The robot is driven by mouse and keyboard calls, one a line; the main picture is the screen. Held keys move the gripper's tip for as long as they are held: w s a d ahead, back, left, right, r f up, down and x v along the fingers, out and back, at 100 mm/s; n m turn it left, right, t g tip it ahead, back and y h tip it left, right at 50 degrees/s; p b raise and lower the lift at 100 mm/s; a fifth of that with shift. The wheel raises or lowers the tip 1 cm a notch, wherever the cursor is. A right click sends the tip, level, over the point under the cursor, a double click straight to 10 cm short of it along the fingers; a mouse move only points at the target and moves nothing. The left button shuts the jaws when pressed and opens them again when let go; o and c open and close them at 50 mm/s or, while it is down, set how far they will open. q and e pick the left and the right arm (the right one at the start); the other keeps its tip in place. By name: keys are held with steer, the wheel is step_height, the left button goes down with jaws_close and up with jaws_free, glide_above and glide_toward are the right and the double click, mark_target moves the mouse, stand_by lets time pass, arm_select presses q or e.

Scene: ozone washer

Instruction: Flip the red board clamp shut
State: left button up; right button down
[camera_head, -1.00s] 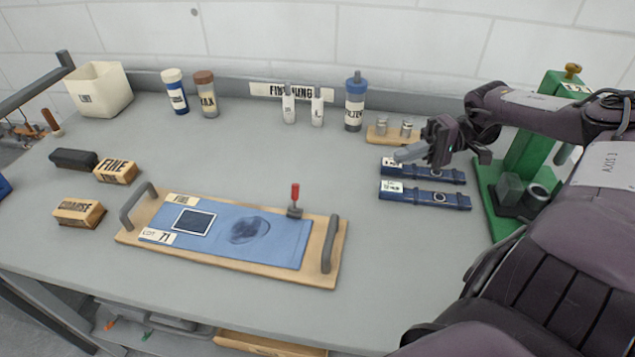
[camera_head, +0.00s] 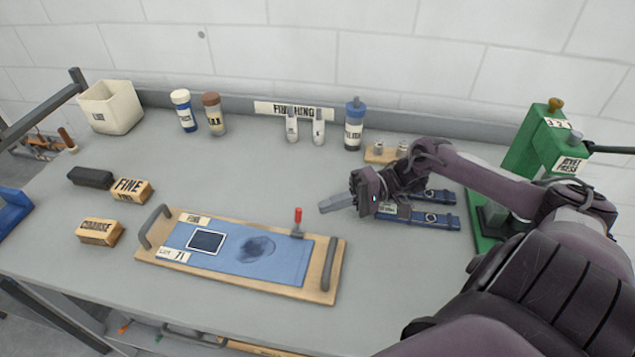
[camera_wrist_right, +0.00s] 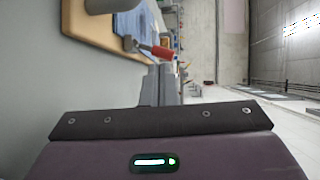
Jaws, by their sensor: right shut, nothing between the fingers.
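The red board clamp (camera_head: 298,220) stands at the back right of the wooden board (camera_head: 325,292), its red handle upright. A blue sheet (camera_head: 285,263) with a dark smudge and a framed square lies on the board. In the right wrist view the clamp's red handle (camera_wrist_right: 158,51) shows just beyond my fingers. My right gripper (camera_head: 323,206) is shut and empty, a little to the right of the clamp and apart from it in the head view; its fingers also show in the right wrist view (camera_wrist_right: 161,80). My left gripper is not in view.
Blue tool cases (camera_head: 425,217) lie partly behind my right arm. A green press (camera_head: 530,140) stands at the right. Wooden blocks (camera_head: 100,232) lie left. The table between board and bottles is clear.

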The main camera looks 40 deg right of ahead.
mark_target(298, 215)
steer(key=shift+x, duration=1.65)
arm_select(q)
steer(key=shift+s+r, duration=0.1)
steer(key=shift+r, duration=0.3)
arm_select(e)
steer(key=shift+w+p, duration=0.1)
steer(key=shift+p, duration=0.2)
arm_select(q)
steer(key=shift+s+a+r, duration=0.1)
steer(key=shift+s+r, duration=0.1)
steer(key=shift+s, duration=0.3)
arm_select(e)
steer(key=shift+s+a+r, duration=0.1)
steer(key=shift+s+r, duration=0.05)
steer(key=shift+s, duration=0.1)
